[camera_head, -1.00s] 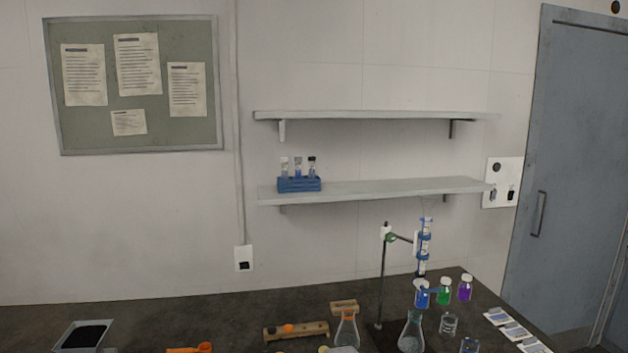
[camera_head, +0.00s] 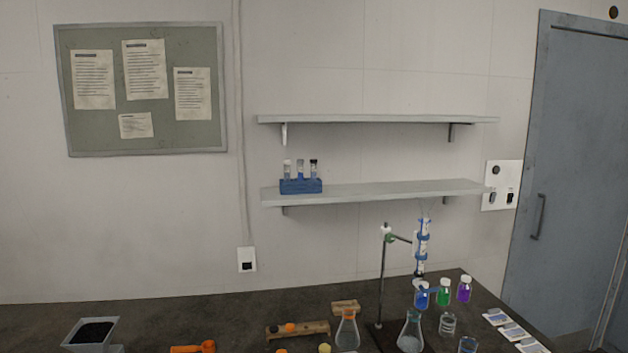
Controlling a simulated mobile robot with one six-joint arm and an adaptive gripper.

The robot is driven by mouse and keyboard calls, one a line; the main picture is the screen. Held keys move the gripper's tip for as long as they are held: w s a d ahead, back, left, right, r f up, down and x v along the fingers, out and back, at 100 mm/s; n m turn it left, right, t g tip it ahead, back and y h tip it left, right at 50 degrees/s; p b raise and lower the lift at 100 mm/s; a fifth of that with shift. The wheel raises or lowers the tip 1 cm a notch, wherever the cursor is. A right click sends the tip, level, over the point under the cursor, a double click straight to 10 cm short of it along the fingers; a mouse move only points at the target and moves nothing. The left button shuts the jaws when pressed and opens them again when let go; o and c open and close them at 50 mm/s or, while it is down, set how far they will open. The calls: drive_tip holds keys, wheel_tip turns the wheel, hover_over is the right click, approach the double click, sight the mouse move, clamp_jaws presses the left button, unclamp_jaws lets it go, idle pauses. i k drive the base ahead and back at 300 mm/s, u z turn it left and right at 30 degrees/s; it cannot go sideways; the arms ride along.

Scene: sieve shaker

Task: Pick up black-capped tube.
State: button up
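The black-capped tube (camera_head: 314,169) stands upright at the right end of a blue rack (camera_head: 300,187). The rack sits at the left end of the lower wall shelf (camera_head: 400,191). Two other tubes stand in the same rack: a white-capped one (camera_head: 287,169) at the left and one with a bluish cap (camera_head: 300,169) in the middle. The tubes' lower ends are hidden by the rack. My gripper and arm are not in view.
The upper shelf (camera_head: 370,119) hangs above the rack, with open space between. On the dark bench (camera_head: 200,318) below are a clamp stand (camera_head: 383,270), flasks (camera_head: 410,335), several coloured bottles (camera_head: 444,294) and a grey container (camera_head: 75,335). A door (camera_head: 575,190) is at the right.

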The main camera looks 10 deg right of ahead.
sight(313, 163)
drive_tip(key=z, duration=0.7)
drive_tip(key=k, duration=0.9)
drive_tip(key=z, duration=0.95)
drive_tip(key=k, duration=0.45)
drive_tip(key=z, duration=0.2)
drive_tip(key=i, duration=1.45)
drive_tip(key=u, duration=1.15)
drive_tip(key=i, duration=0.85)
drive_tip(key=u, duration=0.7)
